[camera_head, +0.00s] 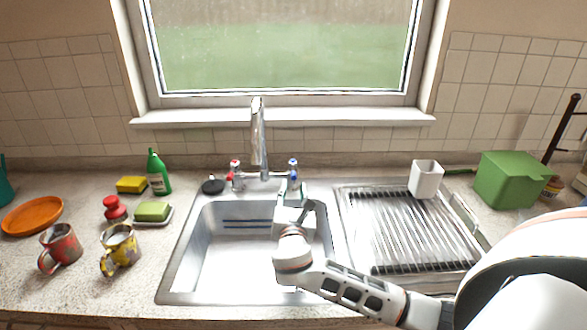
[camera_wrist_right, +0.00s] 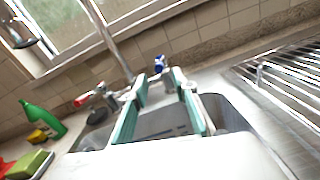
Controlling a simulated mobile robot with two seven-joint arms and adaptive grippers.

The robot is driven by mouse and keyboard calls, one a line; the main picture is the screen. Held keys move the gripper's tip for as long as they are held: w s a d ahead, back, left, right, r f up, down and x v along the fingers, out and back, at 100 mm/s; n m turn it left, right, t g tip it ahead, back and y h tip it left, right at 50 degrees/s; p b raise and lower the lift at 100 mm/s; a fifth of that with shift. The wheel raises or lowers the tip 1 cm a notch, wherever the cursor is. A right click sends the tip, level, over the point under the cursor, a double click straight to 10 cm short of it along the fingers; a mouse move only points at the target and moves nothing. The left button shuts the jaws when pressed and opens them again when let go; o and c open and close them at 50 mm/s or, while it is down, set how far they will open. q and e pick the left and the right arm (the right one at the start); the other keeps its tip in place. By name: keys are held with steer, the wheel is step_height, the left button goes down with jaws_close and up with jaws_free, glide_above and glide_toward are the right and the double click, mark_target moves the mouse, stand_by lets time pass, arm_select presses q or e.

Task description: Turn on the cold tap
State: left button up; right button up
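The cold tap (camera_head: 293,168), with a blue-marked handle, stands at the back of the sink, right of the tall chrome spout (camera_head: 258,135). The hot tap (camera_head: 235,172), marked red, stands left of the spout. My right gripper (camera_head: 293,190) reaches over the sink basin, just in front of the cold tap. In the right wrist view its two green-padded fingers (camera_wrist_right: 156,85) are apart with nothing between them. The cold tap (camera_wrist_right: 159,63) shows just beyond the fingertips, roughly between them; contact cannot be made out. My left gripper is out of view.
The metal sink (camera_head: 185,250) has a ribbed drainer (camera_head: 405,230) on its right with a white cup (camera_head: 425,178) at its back. A green box (camera_head: 510,178) stands further right. Left are a green bottle (camera_head: 158,173), mugs (camera_head: 60,246), sponges and an orange plate (camera_head: 32,215).

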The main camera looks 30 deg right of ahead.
mark_target(294, 172)
steer(key=x, duration=0.7)
steer(key=shift+w+d+r+p, duration=0.1)
steer(key=shift+w+d+p, duration=0.15)
steer(key=shift+p, duration=0.1)
jaws_close()
